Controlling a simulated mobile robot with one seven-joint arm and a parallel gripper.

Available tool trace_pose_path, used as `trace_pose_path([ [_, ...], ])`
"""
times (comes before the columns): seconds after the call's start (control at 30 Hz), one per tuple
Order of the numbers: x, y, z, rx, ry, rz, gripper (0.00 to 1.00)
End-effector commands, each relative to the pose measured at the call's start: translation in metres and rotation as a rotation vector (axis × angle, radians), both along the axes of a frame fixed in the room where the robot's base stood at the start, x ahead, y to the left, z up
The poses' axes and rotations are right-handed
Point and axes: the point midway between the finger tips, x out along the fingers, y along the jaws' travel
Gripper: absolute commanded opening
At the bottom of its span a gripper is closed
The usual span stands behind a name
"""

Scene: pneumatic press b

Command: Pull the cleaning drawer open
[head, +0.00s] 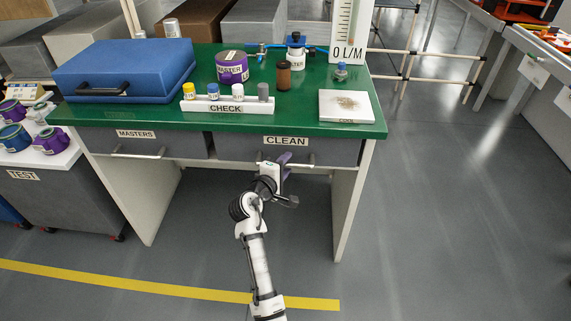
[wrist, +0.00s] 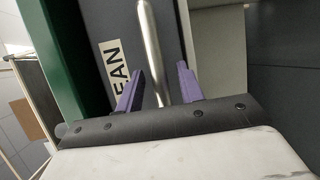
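The cleaning drawer (head: 325,152) is the right-hand dark grey drawer under the green tabletop, with a CLEAN label (head: 286,141). It looks shut, flush with the bench front. My gripper (head: 284,160) is in front of it at its handle. In the wrist view, the metal bar handle (wrist: 150,45) runs between the two purple fingers of my gripper (wrist: 160,88). The fingers are apart, with a gap visible on each side of the bar. Part of the CLEAN label (wrist: 115,65) shows beside the left finger. My gripper hides part of the handle in the head view.
The MASTERS drawer (head: 180,146) is to the left. The green bench top (head: 300,112) holds a blue case (head: 125,70), a CHECK rack (head: 228,106) and a white tray (head: 346,117). The bench's right leg (head: 350,200) stands close by. The floor in front is clear.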

Motion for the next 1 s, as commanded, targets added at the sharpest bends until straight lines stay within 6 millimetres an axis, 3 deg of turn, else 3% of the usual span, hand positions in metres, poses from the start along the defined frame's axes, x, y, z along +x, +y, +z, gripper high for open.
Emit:
trace_pose_path([
  [0.33, 0.0042, -0.0016, -0.0012, 0.000, 0.000, 0.001, 0.38],
  [0.63, 0.0040, -0.0014, -0.0011, 0.000, 0.000, 0.001, 0.00],
  [1.0, 0.0037, -0.0013, -0.0011, 0.001, 0.001, 0.001, 0.00],
])
